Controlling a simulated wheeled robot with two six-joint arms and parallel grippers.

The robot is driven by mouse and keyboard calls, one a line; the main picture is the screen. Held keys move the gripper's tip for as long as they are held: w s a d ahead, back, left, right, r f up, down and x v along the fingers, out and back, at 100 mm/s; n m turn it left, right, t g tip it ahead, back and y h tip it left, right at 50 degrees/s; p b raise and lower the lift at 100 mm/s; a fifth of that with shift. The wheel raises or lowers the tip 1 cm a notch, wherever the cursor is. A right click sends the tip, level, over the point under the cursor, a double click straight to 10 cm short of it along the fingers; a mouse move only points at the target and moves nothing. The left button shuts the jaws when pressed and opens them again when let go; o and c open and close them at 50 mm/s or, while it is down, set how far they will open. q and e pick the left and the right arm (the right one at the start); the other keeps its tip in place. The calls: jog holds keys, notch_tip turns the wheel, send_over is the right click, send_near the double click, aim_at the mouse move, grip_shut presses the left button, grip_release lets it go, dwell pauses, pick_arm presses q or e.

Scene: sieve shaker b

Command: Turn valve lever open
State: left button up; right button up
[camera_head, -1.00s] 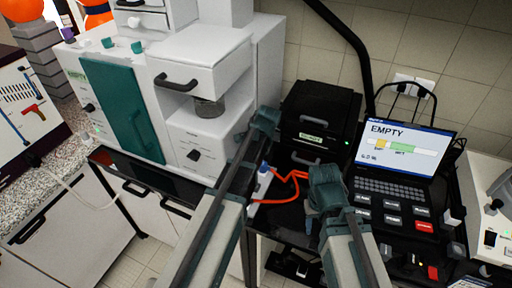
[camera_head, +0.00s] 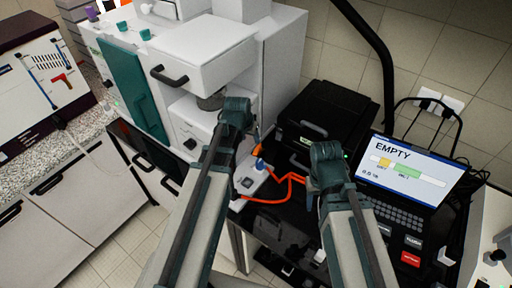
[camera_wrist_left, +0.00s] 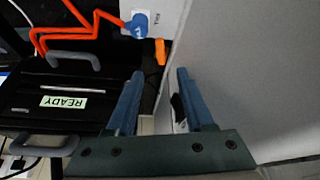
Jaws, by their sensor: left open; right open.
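A small orange lever-like piece (camera_wrist_left: 161,52) shows in the left wrist view beside a white block (camera_wrist_left: 160,15) with a blue fitting (camera_wrist_left: 138,25). In the head view the orange piece (camera_head: 256,150) is partly hidden behind my left arm, by the blue fitting (camera_head: 260,164) with its orange hose. I take it for the valve lever, but cannot be certain. My left gripper (camera_head: 238,108) is open, in front of the white machine. Its two fingers (camera_wrist_left: 158,76) point toward the orange piece, with nothing between them. My right gripper (camera_head: 327,158) is over the black table; its jaws are hard to see.
The white machine (camera_head: 275,60) stands close beside my left gripper. A black box (camera_head: 328,115) labelled READY (camera_wrist_left: 64,101) is to the right. An orange hose (camera_head: 285,182) crosses the table between my arms.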

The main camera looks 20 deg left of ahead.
aim_at(256, 151)
pick_arm(q)
jog(key=shift+a, duration=0.1)
jog(key=b+x, duration=1.3)
jog(key=shift+w+f, duration=0.15)
jog(key=shift+f, duration=0.25)
pick_arm(e)
notch_tip(256, 151, down, 13)
jog(key=shift+r, duration=0.1)
jog(key=shift+r, duration=0.1)
pick_arm(q)
grip_shut()
